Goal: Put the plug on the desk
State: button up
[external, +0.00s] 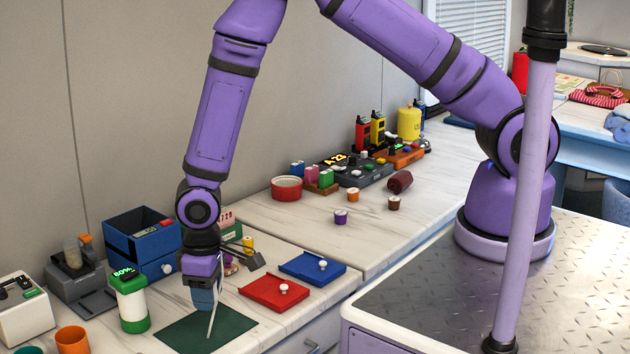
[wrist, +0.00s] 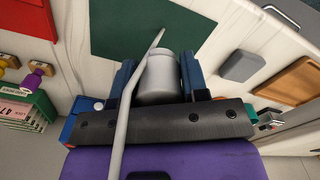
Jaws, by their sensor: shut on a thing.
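My gripper (external: 203,300) points down over the dark green mat (external: 235,333) on the pale marbled desk (external: 262,258). In the wrist view, its blue fingers (wrist: 159,80) are shut on a grey cylindrical piece, which I take to be the plug (wrist: 160,80). A thin white cord or rod (wrist: 124,120) runs alongside it and ends in a point near its far end. In the external view, the fingers hide most of the plug; the thin white part (external: 212,320) hangs below them. Whether the held piece touches the mat cannot be told.
A red tray (external: 262,297) and a blue tray (external: 300,275) lie right of the mat. A green-and-white canister (external: 131,300) and an orange cup (external: 72,341) stand to the left. A blue box (external: 120,250) stands behind. Bare desk lies around the mat's right edge.

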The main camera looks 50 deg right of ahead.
aim_at(213, 338)
jog(key=shift+f, duration=3.35)
jog(key=shift+f, duration=0.4)
jog(key=o, duration=1.1)
